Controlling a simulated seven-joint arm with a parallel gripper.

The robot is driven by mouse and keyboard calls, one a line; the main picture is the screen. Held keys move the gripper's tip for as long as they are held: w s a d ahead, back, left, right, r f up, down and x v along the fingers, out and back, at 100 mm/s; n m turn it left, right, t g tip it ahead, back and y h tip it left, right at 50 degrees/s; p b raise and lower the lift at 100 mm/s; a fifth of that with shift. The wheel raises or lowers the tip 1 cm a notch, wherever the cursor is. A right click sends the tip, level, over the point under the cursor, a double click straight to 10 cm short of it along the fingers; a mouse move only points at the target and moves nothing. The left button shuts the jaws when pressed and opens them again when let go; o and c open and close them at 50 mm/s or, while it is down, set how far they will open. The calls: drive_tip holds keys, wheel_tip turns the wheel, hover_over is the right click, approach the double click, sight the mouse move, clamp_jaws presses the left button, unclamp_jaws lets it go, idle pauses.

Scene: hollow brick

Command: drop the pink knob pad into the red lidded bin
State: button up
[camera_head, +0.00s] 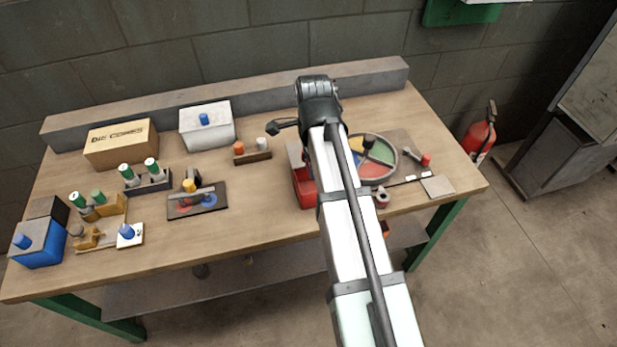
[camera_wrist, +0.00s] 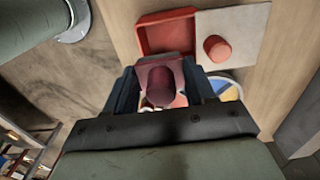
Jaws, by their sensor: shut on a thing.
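The pink knob pad (camera_wrist: 160,74), dark pink with a rounded knob, is between the two fingers of my gripper (camera_wrist: 162,84) in the wrist view. The gripper is shut on it. The red bin (camera_wrist: 165,36) is open just beyond the pad in that view, and its red inside shows. Its grey lid (camera_wrist: 245,27), with a red knob (camera_wrist: 217,48), lies off to the right of the opening; I cannot tell whether it rests on the rim.
A round coloured dish (camera_head: 375,158) sits right of the bin; its edge shows in the wrist view (camera_wrist: 228,88). A white bin (camera_head: 207,125), a cardboard box (camera_head: 121,145), a blue bin (camera_head: 39,243) and several knobbed pieces stand left. The front middle of the table is clear.

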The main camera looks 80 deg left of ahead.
drive_tip(key=shift+f, duration=0.5)
drive_tip(key=o, duration=1.1)
wheel_tip(320, 180, up, 14)
drive_tip(key=shift+f, duration=0.15)
idle(0.4)
